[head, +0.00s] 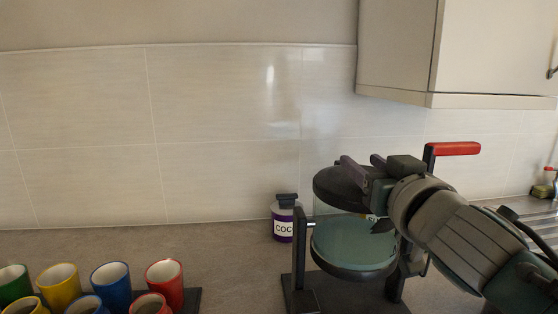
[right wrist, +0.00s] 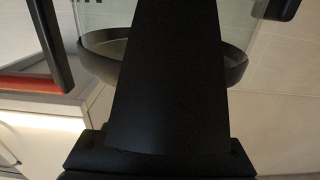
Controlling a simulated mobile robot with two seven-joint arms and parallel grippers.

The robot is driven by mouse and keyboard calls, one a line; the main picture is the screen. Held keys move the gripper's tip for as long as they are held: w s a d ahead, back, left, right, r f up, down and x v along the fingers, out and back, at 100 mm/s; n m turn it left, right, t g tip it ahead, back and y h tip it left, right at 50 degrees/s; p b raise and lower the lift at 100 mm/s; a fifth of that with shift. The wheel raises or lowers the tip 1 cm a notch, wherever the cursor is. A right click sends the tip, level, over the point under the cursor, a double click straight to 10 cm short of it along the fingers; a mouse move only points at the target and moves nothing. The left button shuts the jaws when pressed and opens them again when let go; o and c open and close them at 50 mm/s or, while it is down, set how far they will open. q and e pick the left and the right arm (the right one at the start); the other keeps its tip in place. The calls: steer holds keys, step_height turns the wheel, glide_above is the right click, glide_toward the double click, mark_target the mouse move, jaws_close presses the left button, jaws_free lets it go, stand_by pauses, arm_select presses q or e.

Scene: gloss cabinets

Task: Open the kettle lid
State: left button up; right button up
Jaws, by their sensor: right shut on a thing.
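The kettle has a clear bluish body (head: 352,240), a black round lid (head: 335,188) on top and a black bottom ring. It sits between the posts of a black stand (head: 299,262). A red handle (head: 458,149) sticks out on a black arm at the upper right. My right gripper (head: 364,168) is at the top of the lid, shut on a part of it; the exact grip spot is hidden. The lid looks down on the body, though its right side is covered by my arm. In the right wrist view, the red handle (right wrist: 30,86) shows at left. My left gripper is not in view.
Several coloured mugs (head: 110,285) stand on a dark tray (head: 193,299) at the lower left. A purple cocoa jar (head: 283,222) stands just left of the kettle. A wall cabinet (head: 490,50) hangs above right. The counter (head: 130,243) between mugs and wall is clear.

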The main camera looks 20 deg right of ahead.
jaws_close()
stand_by(0.5)
steer(key=shift+r, duration=0.1)
